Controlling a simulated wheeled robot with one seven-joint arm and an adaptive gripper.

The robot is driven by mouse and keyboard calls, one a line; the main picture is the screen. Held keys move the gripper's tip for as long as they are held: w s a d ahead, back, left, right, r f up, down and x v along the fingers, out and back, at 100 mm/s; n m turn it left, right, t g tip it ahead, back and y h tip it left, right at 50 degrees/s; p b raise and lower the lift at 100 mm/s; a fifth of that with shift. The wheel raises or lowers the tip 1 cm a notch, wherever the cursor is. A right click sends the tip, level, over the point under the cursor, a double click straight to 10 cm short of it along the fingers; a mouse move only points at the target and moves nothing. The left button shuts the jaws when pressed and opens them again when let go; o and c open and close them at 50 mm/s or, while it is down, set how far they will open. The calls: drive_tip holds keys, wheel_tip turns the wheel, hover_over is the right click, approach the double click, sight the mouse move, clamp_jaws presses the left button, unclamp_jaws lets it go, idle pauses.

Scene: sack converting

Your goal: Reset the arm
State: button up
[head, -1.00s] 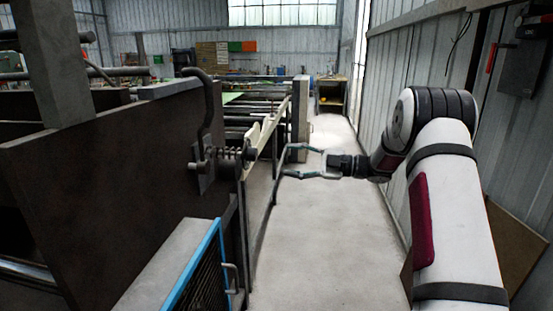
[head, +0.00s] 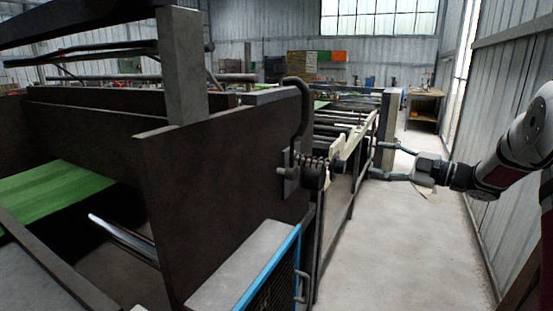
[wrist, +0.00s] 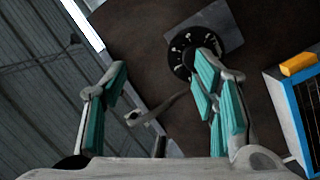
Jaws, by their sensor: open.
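My gripper (head: 380,160) is in the right half of the head view, held out in front of the machine's side over the aisle. Its two fingers are spread apart and nothing is between them. In the wrist view the teal-padded fingers of my gripper (wrist: 160,85) stand wide apart. Beyond them is a dark round disc (wrist: 182,56) with pale marks on a grey plate. My arm enters the head view from the right edge, and most of it is outside the picture.
The machine's dark side panel (head: 220,200) fills the middle, with a curved lever (head: 305,110) and spring on it. A blue-edged guard (head: 270,272) stands at its front. Green sheet (head: 50,192) lies inside at left. The aisle floor (head: 430,240) is clear, with a corrugated wall (head: 510,70) at right.

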wheel_tip(320, 180, up, 12)
drive_tip(key=a+m+t+h+p, duration=0.1)
drive_tip(key=m+t+h, duration=0.3)
drive_tip(key=m+h, duration=0.4)
drive_tip(key=s+r+m+g+h, duration=0.1)
drive_tip(key=s+r+m+h, duration=0.2)
drive_tip(key=s+m+h, duration=0.35)
drive_tip(key=s+a+f+m+g, duration=0.2)
drive_tip(key=s+a+f+g, duration=0.1)
drive_tip(key=s, duration=1)
drive_tip(key=s+a+f+m+g+y+p, duration=0.1)
drive_tip(key=s+a+f+g, duration=0.3)
drive_tip(key=s, duration=1)
drive_tip(key=s+a+f+m+g+p, duration=0.1)
drive_tip(key=s+a+f+m+g, duration=0.2)
drive_tip(key=s+f, duration=0.4)
drive_tip(key=s+a+g, duration=0.1)
drive_tip(key=s+a, duration=0.1)
drive_tip(key=s, duration=0.4)
drive_tip(key=shift+s+a+f, duration=0.15)
drive_tip(key=shift+s+f, duration=0.15)
